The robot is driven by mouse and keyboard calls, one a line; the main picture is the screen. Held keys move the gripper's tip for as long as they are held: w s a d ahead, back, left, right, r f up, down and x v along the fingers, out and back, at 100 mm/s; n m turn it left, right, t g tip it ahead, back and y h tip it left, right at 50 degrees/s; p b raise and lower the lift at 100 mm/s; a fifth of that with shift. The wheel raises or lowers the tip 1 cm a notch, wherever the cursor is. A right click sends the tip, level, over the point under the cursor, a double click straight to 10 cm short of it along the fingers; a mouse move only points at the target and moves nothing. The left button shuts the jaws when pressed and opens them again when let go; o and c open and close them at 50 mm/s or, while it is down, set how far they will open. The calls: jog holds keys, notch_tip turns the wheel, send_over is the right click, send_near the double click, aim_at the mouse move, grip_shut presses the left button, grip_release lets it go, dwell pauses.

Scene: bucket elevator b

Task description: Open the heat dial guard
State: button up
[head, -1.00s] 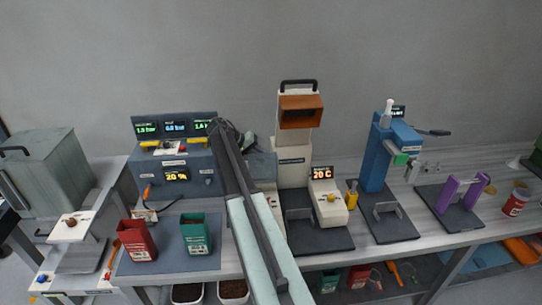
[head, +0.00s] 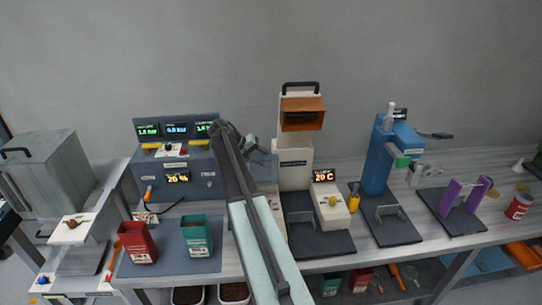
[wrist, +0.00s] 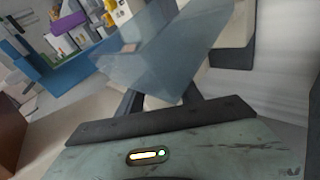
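A translucent blue-grey panel, which looks like the heat dial guard (head: 264,167), stands beside the cream tower in the head view. In the wrist view the panel (wrist: 150,50) is large, tilted and directly ahead of my gripper (wrist: 162,92). My dark fingers show at their bases, apart, and their tips are covered by the panel. I cannot tell whether they touch or grip it. In the head view my gripper (head: 252,143) is small and dark beside the panel. A yellow dial (head: 333,201) sits on a cream box under a "20 C" display (head: 324,175).
A cream tower (head: 296,165) with an orange hopper stands right of my arm. A blue press (head: 378,160) is further right. The blue-grey control console (head: 172,183), a red tin (head: 137,243) and a green tin (head: 196,236) are to the left.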

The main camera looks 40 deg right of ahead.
jog(key=p+v, duration=0.5)
jog(key=v, duration=0.2)
jog(key=shift+w+a+r, duration=0.15)
jog(key=shift+a+r, duration=0.05)
jog(key=shift+a, duration=0.15)
